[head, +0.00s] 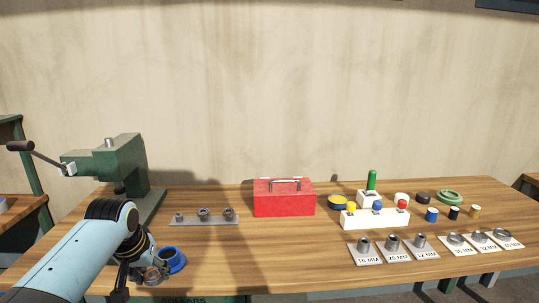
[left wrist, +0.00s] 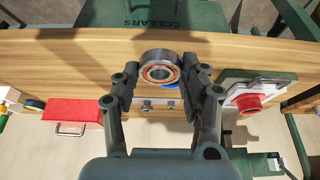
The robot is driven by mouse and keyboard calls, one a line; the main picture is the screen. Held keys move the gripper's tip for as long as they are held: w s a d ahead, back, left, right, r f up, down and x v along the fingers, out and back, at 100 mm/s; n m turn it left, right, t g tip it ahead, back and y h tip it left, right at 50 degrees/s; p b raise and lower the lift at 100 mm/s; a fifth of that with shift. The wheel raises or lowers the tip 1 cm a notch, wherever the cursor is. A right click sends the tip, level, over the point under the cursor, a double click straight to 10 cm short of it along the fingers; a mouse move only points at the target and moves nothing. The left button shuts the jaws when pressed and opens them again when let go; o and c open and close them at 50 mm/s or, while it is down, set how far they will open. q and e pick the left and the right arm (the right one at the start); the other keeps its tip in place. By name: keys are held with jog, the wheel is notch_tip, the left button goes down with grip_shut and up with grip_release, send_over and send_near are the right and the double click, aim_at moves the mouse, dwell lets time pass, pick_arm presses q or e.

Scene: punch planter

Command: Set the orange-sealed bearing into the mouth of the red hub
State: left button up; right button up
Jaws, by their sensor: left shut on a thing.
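My left gripper (left wrist: 160,78) is shut on the orange-sealed bearing (left wrist: 161,55), a steel ring with an orange seal and an open bore. The bearing also shows in the head view (head: 153,276), held above the front edge of the table. The red hub (left wrist: 248,102) stands on the base of the green press at the right of the left wrist view, apart from the bearing. In the head view my left arm hides it. My right gripper is in neither view.
A blue cup-like part (head: 172,260) sits just beyond the bearing. The green press (head: 115,165) stands at the left. A grey strip (head: 188,221) with several collars and a red toolbox (head: 284,199) lie farther back. Labelled plates (head: 365,260) lie at the right.

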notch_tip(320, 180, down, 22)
jog(key=b, duration=2.1)
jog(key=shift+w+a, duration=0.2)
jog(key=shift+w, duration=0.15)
